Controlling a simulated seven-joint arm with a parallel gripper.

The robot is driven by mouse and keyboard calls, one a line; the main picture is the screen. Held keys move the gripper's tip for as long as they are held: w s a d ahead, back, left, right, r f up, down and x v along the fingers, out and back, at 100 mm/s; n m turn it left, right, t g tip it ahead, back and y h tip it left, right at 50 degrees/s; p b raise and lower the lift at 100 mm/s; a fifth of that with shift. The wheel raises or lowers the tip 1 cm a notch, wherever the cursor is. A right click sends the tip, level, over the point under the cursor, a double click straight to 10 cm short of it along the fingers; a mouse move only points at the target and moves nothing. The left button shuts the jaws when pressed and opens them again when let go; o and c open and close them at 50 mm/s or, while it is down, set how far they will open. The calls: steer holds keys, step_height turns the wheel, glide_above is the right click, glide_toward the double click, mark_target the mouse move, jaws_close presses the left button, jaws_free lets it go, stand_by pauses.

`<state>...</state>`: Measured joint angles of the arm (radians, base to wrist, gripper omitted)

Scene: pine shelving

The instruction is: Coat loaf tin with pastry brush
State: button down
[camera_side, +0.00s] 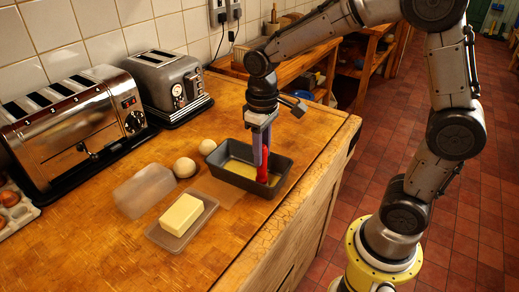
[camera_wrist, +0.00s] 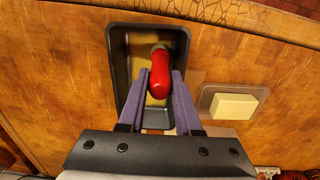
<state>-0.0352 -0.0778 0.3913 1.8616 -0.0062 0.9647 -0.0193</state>
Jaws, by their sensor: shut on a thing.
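The dark grey loaf tin (camera_side: 277,185) stands on the wooden worktop, with a yellowish layer visible on its inside floor. It also shows in the wrist view (camera_wrist: 119,70), below my gripper. The pastry brush has a red handle (camera_side: 262,170), which also shows in the wrist view (camera_wrist: 159,74). My gripper (camera_side: 262,152) points down over the tin, its purple fingers shut on the brush's handle. In the wrist view my gripper (camera_wrist: 160,88) has a finger on each side of the handle. The brush's lower end is inside the tin; its bristles are hard to make out.
A butter block (camera_side: 182,214) sits on a clear dish (camera_side: 207,212), with a clear cover (camera_side: 144,188) beside it. Two pale balls (camera_side: 185,167) lie left of the tin. Two toasters (camera_side: 75,122) stand along the tiled wall.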

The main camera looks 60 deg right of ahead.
steer(key=shift+w, duration=0.6)
stand_by(0.5)
steer(key=shift+r, duration=0.1)
steer(key=shift+r, duration=2.9)
steer(key=shift+r, duration=1.5)
